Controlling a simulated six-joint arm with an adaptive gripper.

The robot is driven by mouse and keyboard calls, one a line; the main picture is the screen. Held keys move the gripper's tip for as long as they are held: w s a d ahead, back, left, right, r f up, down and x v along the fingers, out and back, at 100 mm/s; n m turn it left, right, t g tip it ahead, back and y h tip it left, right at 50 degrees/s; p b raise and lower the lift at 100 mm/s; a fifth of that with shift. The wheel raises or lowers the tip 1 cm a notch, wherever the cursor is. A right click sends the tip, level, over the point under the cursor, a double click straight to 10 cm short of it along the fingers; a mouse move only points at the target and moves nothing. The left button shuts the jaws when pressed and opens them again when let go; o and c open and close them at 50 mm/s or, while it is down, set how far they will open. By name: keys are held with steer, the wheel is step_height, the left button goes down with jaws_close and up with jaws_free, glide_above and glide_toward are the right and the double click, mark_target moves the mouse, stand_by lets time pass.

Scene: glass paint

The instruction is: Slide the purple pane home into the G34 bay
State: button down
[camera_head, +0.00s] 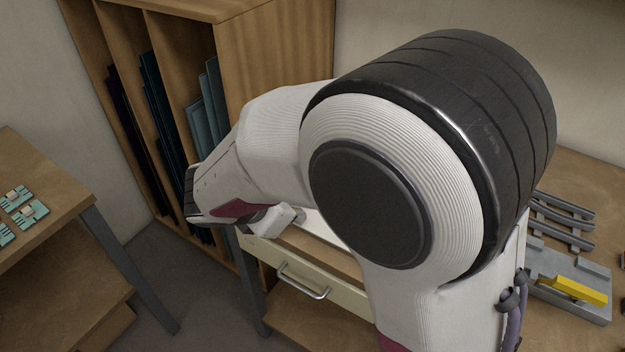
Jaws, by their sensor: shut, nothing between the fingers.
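A tall wooden rack (182,13) with upright bays stands at the back left. Very dark panes, perhaps purplish, stand in its left bay (121,110). Dark blue-teal panes (152,90) stand in the middle bay and grey-blue panes (208,105) in the right bay. I cannot pick out one clearly purple pane, and no G34 label is readable. My arm crosses the middle of the view, its wrist in front of the lower rack. My gripper is not visible; the arm hides that area.
A bench with a drawer (262,262) stands below my arm. At right, a grey fixture with a yellow bar (575,289) and grey rails (560,218) lie on a wooden top. A side table (50,220) at left holds small teal pieces (28,213).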

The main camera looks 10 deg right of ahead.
steer(key=w+n, duration=0.1)
steer(key=w+r+n+t, duration=0.1)
steer(key=n, duration=0.1)
steer(key=w+r+n, duration=0.1)
steer(key=shift+w+a+r+n, duration=0.15)
steer(key=shift+w+a+n, duration=0.05)
steer(key=shift+w+n, duration=0.1)
steer(key=x, duration=1)
steer(key=shift+r, duration=0.1)
steer(key=shift+w+d, duration=0.6)
steer(key=shift+w, duration=0.2)
steer(key=shift+w+d, duration=0.65)
steer(key=shift+w, duration=0.2)
steer(key=shift+w+d, duration=0.7)
steer(key=shift+w, duration=0.15)
